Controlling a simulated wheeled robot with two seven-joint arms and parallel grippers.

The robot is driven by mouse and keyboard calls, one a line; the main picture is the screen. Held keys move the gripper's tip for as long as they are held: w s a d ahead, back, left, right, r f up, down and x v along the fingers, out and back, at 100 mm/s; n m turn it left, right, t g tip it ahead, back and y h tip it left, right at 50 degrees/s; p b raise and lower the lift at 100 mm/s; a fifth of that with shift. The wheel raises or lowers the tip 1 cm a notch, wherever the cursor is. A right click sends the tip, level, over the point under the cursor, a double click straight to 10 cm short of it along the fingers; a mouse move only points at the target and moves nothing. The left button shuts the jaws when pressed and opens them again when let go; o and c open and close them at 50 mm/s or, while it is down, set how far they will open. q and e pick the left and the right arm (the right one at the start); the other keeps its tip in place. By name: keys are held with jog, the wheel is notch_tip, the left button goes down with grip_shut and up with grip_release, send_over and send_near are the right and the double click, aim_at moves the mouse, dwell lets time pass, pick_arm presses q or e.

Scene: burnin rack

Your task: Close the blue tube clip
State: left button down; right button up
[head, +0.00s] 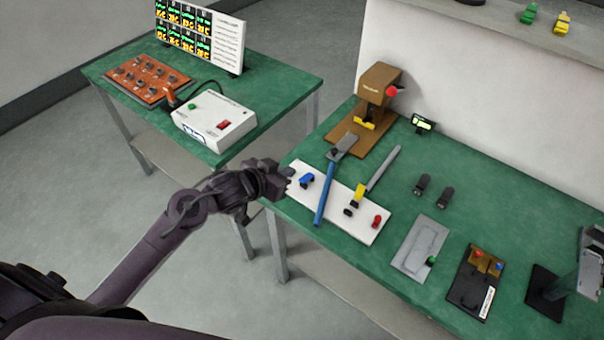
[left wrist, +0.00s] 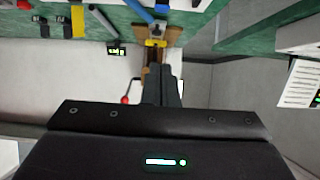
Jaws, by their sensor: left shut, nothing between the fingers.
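A small blue clip (head: 306,181) sits near the left end of a white board (head: 337,218) on the green bench. Whether the clip is open or closed is too small to tell. A blue tube (head: 325,195) lies across the board just right of the clip; it also shows at the top of the left wrist view (left wrist: 138,10). My left gripper (head: 284,178) is shut and empty beside the board's left end, left of the blue clip and apart from it. Its fingers (left wrist: 162,82) point toward the bench in the left wrist view. My right gripper is not in view.
A yellow clip (head: 358,193) and a red clip (head: 376,222) are farther right on the board. A brown press (head: 378,84) with a red knob stands behind. A grey plate (head: 421,246) lies to the right. A second bench (head: 270,78) holds a white control box (head: 214,122).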

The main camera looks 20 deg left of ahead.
pick_arm(q)
send_over(301, 182)
notch_tip(301, 182, down, 3)
jog(key=f+p, duration=0.1)
jog(key=f, duration=0.2)
jog(key=shift+s+a+f+p, duration=0.2)
jog(key=shift+f+p, duration=0.1)
jog(key=shift+p, duration=0.1)
jog(key=shift+s+f, duration=0.25)
jog(key=shift+f, duration=0.3)
jog(key=shift+f, duration=0.1)
jog(key=shift+s+f+t+b, duration=0.15)
jog(key=shift+f+t+b, duration=0.35)
jog(key=shift+b, duration=0.35)
jog(key=shift+s+a+f, duration=0.1)
jog(key=shift+s+f, duration=0.05)
jog(key=shift+f, duration=0.1)
jog(key=shift+s+a+f, duration=0.1)
jog(key=shift+s+f, duration=0.15)
jog(key=shift+f, duration=0.1)
